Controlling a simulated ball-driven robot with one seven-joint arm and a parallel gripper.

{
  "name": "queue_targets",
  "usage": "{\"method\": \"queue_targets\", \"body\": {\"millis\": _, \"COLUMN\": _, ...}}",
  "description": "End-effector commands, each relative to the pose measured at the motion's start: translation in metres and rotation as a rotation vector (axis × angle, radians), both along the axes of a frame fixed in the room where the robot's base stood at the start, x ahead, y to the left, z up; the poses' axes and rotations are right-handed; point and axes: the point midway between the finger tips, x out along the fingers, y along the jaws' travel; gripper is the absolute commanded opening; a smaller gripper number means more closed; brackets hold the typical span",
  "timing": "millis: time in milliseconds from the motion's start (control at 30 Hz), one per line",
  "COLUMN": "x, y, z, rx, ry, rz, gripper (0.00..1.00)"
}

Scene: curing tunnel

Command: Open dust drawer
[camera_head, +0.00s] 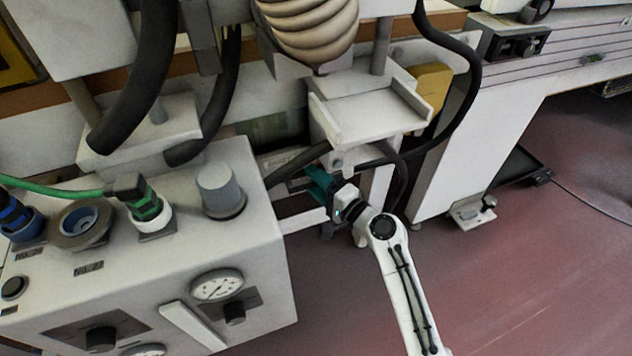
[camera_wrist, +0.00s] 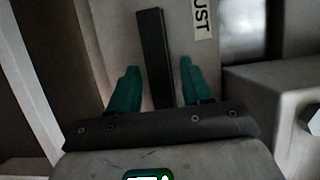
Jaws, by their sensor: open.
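In the wrist view, a pale grey drawer front (camera_wrist: 182,40) carries a cut-off label (camera_wrist: 203,17) reading "UST". A long dark bar handle (camera_wrist: 152,50) runs along it, slightly tilted in the picture. My gripper (camera_wrist: 160,78) is open, with one teal finger on each side of the handle's lower part. Gaps show between the fingers and the bar; I cannot tell how deep the fingers reach. In the head view, my gripper (camera_head: 318,183) is low under the machine, beside the grey control box, and partly hidden. The drawer front is mostly hidden there.
A grey control box (camera_head: 250,262) with gauges and connectors stands left of my gripper. A pale tray-like bracket (camera_head: 368,112) overhangs it. Black hoses (camera_head: 470,85) hang close by. A white machine leg (camera_head: 450,160) stands to the right. Open reddish floor (camera_head: 530,270) lies at lower right.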

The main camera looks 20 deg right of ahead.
Motion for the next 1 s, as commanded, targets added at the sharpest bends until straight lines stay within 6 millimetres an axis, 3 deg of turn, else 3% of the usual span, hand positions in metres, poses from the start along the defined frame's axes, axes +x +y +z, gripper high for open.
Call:
{"method": "queue_targets", "body": {"millis": 267, "x": 0.0017, "y": 0.0006, "z": 0.0002, "rx": 0.000, "ry": 0.000, "rz": 0.000, "gripper": 0.49}}
{"method": "queue_targets", "body": {"millis": 800, "x": 0.0014, "y": 0.0003, "z": -0.0001, "rx": 0.000, "ry": 0.000, "rz": -0.001, "gripper": 0.00}}
{"method": "queue_targets", "body": {"millis": 1000, "x": 0.0013, "y": 0.0002, "z": -0.0002, "rx": 0.000, "ry": 0.001, "rz": -0.001, "gripper": 0.00}}
